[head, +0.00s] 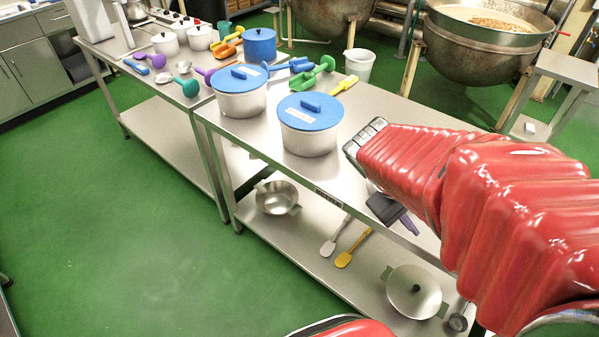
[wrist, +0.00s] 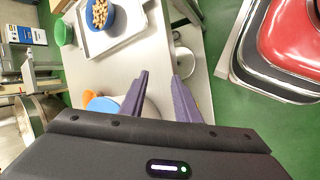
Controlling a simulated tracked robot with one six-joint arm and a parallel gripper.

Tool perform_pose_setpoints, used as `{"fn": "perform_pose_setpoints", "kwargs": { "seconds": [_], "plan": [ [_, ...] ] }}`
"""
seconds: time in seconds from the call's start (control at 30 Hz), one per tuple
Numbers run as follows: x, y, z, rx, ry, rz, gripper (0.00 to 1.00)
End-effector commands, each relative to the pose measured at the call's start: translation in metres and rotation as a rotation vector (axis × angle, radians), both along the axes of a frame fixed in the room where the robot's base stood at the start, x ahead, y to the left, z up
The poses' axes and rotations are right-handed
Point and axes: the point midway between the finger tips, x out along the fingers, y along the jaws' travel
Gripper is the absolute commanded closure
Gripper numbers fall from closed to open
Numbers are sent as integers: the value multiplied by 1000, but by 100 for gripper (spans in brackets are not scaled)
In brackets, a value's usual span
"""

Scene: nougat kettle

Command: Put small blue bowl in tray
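A small blue bowl (wrist: 101,22) full of tan pieces shows at the top left of the wrist view. It overlaps a pale shallow tray (wrist: 124,38) on the steel table; I cannot tell whether it stands inside the tray or against its edge. Neither is seen in the head view, where my red arm covers part of the table. My gripper (wrist: 160,77) has its two purple fingers apart, with nothing between them. It is well apart from the bowl. In the head view its dark end (head: 393,212) shows at the table's front edge.
White pots with blue lids (head: 310,113) (head: 239,80) stand on the table left of my arm. Green scoops (head: 314,75) and a white bucket (head: 358,65) are behind them. A green cup (wrist: 63,33) is beside the bowl. Kettles (head: 487,45) stand behind the table.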

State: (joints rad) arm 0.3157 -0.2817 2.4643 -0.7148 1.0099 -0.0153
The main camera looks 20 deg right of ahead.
Motion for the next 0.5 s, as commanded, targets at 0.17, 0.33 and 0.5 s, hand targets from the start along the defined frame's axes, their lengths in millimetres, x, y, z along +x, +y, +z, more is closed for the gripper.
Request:
{"fn": "perform_pose_setpoints", "kwargs": {
  "seconds": [0.17, 0.33, 0.5],
  "plan": [
    [18, 56, 14, 120, -182, 0, 71],
    [31, 110, 30, 257, -341, 6, 71],
    [39, 167, 51, 412, -489, 23, 71]
  ]
}}
